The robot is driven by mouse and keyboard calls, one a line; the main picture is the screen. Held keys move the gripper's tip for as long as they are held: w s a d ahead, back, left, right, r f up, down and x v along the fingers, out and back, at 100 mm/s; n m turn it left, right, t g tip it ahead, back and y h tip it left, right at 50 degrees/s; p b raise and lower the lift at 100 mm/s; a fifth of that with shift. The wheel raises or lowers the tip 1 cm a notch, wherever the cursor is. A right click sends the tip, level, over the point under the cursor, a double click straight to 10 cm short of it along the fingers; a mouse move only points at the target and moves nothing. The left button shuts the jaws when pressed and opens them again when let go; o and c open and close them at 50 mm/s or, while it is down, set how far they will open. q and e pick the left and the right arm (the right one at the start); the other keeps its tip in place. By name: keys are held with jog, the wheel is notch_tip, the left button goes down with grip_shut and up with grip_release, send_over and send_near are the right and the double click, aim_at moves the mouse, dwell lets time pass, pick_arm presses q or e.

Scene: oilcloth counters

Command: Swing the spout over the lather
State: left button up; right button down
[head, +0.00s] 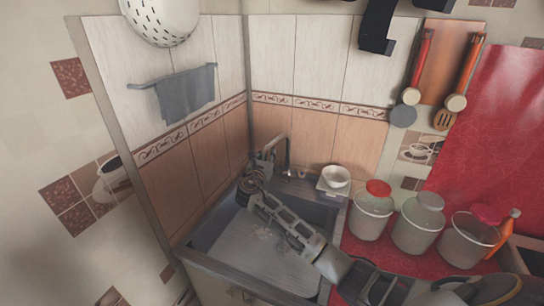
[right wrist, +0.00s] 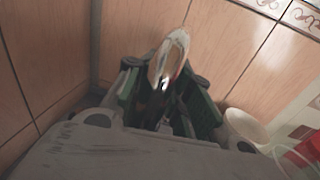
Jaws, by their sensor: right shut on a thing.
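The sink (head: 213,228) sits in the corner, with a few small pale patches of lather (head: 263,233) on its floor. The tap (head: 287,153) stands at the sink's back corner. My right gripper (head: 247,186) reaches across the sink from the lower right to this back corner. In the right wrist view, its green-lined fingers (right wrist: 165,95) are closed around the shiny metal spout (right wrist: 172,55), which rises up between them. The spout's lower part is hidden by the fingers and my wrist. The lather is out of the wrist view. My left gripper is out of view.
A white bowl (head: 337,175) stands right of the tap. Several clear lidded containers, including one with a red lid (head: 378,188), stand on the red oilcloth. A grey towel (head: 187,94) hangs on the left wall. Tiled walls close in behind the tap.

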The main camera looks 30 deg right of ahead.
jog(key=shift+w+a, duration=0.3)
jog(key=shift+a, duration=0.1)
jog(key=c, duration=1.3)
grip_release()
jog(key=shift+a+r, duration=0.1)
jog(key=shift+a, duration=0.05)
jog(key=shift+s+d, duration=0.1)
jog(key=shift+d, duration=0.1)
jog(key=v, duration=1.2)
jog(key=shift+a, duration=0.1)
